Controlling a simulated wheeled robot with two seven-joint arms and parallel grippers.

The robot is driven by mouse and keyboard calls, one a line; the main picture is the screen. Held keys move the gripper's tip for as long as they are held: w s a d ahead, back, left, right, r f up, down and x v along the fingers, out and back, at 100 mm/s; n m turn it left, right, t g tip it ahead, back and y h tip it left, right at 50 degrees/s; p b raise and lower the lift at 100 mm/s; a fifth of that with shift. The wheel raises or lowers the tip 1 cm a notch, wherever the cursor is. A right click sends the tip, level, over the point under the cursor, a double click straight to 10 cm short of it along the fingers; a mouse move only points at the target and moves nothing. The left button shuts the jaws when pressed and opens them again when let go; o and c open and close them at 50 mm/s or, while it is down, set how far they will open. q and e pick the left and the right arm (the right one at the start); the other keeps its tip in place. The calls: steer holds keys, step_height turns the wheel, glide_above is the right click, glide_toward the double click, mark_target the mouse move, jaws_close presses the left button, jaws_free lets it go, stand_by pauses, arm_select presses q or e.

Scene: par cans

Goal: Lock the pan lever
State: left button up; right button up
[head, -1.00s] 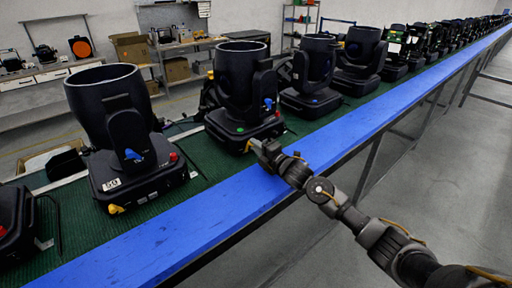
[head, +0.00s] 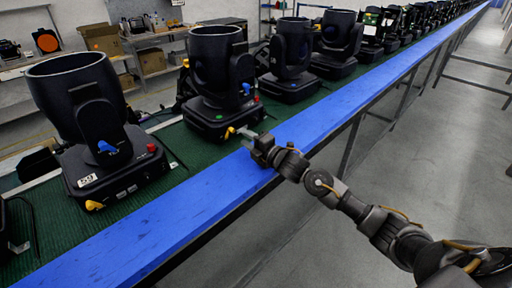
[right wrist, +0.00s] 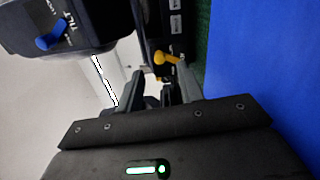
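The black moving-head lamp (head: 214,82) nearest my right gripper stands upright on the conveyor. Its yellow pan lever (head: 229,132) sticks out at the front corner of its base. The yellow lever also shows in the right wrist view (right wrist: 168,58), just beyond and between my fingertips. The blue lever (right wrist: 55,37) beside the word TILT is at upper left there. My right gripper (head: 243,134) is open and empty, fingers pointing at the yellow lever; I cannot tell whether they touch it. In the right wrist view the two fingers (right wrist: 160,78) stand apart. My left gripper is not in view.
Another lamp (head: 87,120) with a yellow lever stands to the left, and several more run back to the right along the green belt (head: 155,159). A blue rail (head: 180,206) edges the belt on my side. Shelves and boxes (head: 103,40) are behind.

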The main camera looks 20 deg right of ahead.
steer(key=b+v, duration=0.1)
steer(key=v, duration=0.4)
steer(key=shift+s+d, duration=0.1)
steer(key=shift+s, duration=0.25)
